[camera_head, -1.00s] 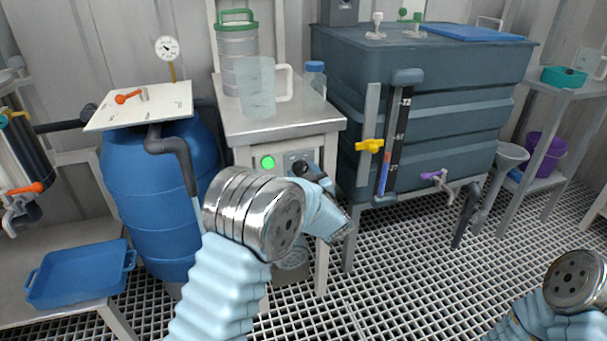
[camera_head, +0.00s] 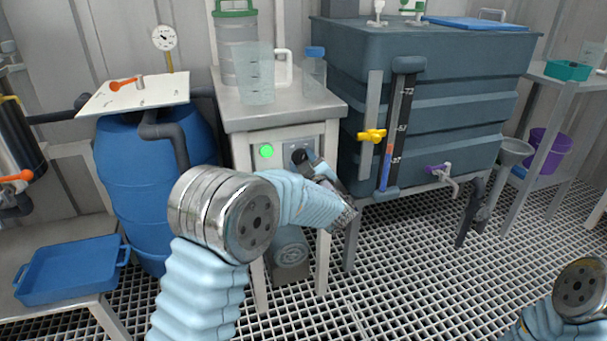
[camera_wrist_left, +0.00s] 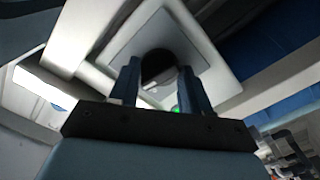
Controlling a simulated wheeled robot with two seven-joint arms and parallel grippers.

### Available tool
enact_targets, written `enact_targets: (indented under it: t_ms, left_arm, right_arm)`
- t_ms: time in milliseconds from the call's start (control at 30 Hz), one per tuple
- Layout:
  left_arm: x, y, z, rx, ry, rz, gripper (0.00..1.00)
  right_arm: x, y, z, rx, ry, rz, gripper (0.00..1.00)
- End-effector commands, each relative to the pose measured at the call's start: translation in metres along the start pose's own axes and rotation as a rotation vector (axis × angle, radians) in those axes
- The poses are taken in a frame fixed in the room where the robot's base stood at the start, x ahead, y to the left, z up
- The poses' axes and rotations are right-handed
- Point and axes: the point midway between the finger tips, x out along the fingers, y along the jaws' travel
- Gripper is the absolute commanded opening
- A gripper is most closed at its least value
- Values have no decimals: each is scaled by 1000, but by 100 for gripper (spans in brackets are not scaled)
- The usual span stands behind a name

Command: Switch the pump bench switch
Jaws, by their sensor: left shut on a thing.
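The pump bench (camera_head: 240,115) is a metal-topped stand with a switch panel on its front. On the panel a green light (camera_head: 266,151) glows to the left of the dark round switch (camera_head: 299,156). My left gripper (camera_head: 305,163) is at the switch, and its fingers are partly hidden by the wrist in the head view. In the left wrist view the two fingers of the gripper (camera_wrist_left: 163,85) sit on either side of the dark switch knob (camera_wrist_left: 158,66), shut on it. My right gripper is outside the views; only part of my right arm shows.
A clear jug (camera_head: 256,75), a blue-capped bottle (camera_head: 313,70) and a green-lidded canister (camera_head: 237,50) stand on the bench top. A blue barrel (camera_head: 140,190) is on the left. A dark tank (camera_head: 440,110) with a yellow valve (camera_head: 371,135) is on the right.

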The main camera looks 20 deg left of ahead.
Motion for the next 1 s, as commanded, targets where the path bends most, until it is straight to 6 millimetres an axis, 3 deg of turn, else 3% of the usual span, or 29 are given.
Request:
enact_targets:
  t_ms: [33,100,500,1000]
  left_arm:
    - [0,-5,6,-45,1,-1,17]
    - [0,-5,6,-113,1,-1,17]
    - [0,-4,5,-464,0,-2,17]
    - [0,-2,2,-686,-1,-4,17]
  right_arm:
    - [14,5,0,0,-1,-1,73]
    - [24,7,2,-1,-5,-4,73]
    - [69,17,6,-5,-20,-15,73]
    - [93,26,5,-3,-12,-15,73]
